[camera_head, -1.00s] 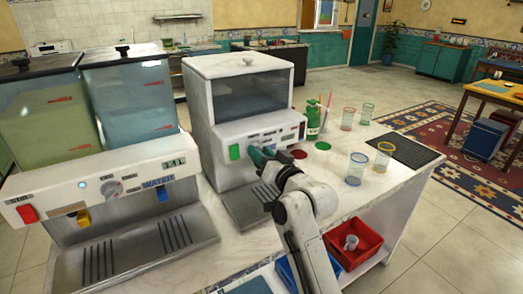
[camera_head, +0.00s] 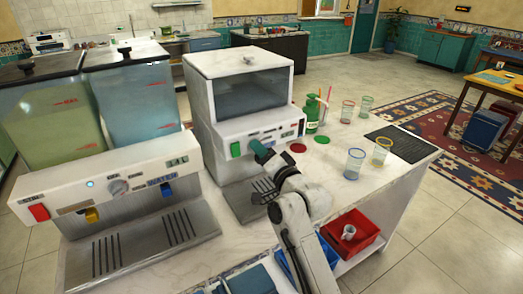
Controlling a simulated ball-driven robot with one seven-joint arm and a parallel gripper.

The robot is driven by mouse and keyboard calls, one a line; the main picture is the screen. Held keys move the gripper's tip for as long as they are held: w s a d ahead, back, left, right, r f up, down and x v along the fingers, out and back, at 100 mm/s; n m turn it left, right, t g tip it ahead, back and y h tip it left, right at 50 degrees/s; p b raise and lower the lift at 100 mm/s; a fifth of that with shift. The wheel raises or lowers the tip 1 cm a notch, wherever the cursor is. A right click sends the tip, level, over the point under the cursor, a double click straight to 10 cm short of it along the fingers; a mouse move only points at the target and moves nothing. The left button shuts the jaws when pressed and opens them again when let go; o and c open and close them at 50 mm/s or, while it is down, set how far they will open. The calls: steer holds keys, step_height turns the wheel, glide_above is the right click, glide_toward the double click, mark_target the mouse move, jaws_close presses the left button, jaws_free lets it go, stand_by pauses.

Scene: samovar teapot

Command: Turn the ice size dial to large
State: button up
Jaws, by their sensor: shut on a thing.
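The white ice machine (camera_head: 203,110) stands on the counter in the middle, with a dark window and a sloped control panel (camera_head: 277,128). My gripper (camera_head: 262,152), with teal fingers, is at the panel just right of the green button. It is shut on a small part there, which I take as the ice size dial. The fingers hide the dial, so its setting cannot be read.
A two-tank drink dispenser (camera_head: 118,190) stands at the left. Several cups, including a yellow-rimmed cup (camera_head: 380,152), a green bottle (camera_head: 312,115) and a dark mat (camera_head: 405,144) are on the counter's right. A red bin (camera_head: 352,240) sits below.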

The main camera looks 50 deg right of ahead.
stand_by(0.4)
steer(key=o, duration=1)
steer(key=shift+o, duration=0.2)
steer(key=b+v, duration=0.1)
steer(key=v, duration=0.9)
steer(key=shift+s+b, duration=0.4)
steer(key=shift+s, duration=0.05)
steer(key=shift+a+f, duration=0.1)
steer(key=shift+f, duration=0.05)
